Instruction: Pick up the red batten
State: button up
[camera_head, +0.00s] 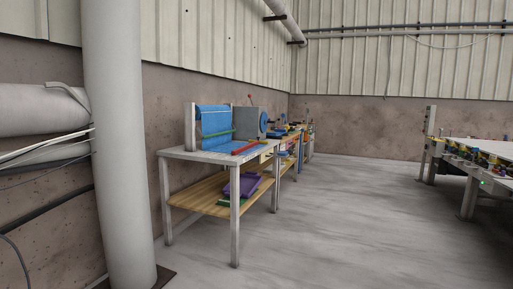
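A thin red bar (246,147), which looks like the red batten, lies on the top of a grey workbench (181,153) by the left wall. It is small and some way off, beside a blue panel (215,122) that stands upright on the bench. My gripper does not show in this view, so its state and its distance to the bar cannot be seen.
A thick pale column (122,140) stands close on the left. The bench's wooden lower shelf (200,195) holds a purple item (243,185). More benches line the wall behind. A cluttered table (470,143) stands at right. The grey floor (350,220) between is clear.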

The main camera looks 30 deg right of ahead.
aim_at(236, 151)
jog(key=i+l+z, duration=0.1)
jog(key=i+l, duration=0.25)
jog(key=i, duration=0.2)
jog(key=i+l+z, duration=0.15)
jog(key=i+l, duration=0.2)
jog(key=i, duration=0.2)
jog(key=i+l+z, duration=0.1)
jog(key=i+l, duration=0.15)
jog(key=i, duration=0.35)
jog(key=i+l+z, duration=0.15)
jog(key=i, duration=0.45)
jog(key=i+l+z, duration=0.1)
jog(key=i, duration=0.45)
jog(key=i+l+u, duration=0.2)
jog(key=i+l, duration=0.25)
jog(key=i, duration=0.15)
jog(key=i+l+u, duration=0.2)
jog(key=i+l, duration=0.3)
jog(key=i+l+u, duration=0.2)
jog(key=i+l, duration=0.35)
jog(key=i+l+u, duration=0.2)
jog(key=i+l, duration=0.25)
jog(key=l, duration=0.3)
